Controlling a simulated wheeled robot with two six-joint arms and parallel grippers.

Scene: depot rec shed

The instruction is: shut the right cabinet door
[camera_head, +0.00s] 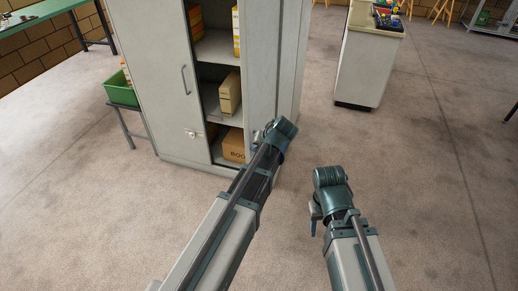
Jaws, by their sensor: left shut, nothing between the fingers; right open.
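The grey metal cabinet (150,50) stands at the upper left of the head view. Its left door, with a bar handle (185,80), is shut. Its right door (261,60) stands open at the right side, leaving the shelves uncovered. My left gripper (267,132) is shut and empty, in front of the lower part of the right door in the picture. I cannot tell whether it touches the door. My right gripper (314,222) is open and empty, lower and to the right, above the floor. Its fingers are small and partly hidden by the wrist.
Cardboard boxes (230,94) and orange files (195,20) sit on the cabinet shelves. A green bin (121,92) rests on a small stand at the cabinet's left. A white counter (366,65) stands at the upper right. The carpet (430,170) at right is clear.

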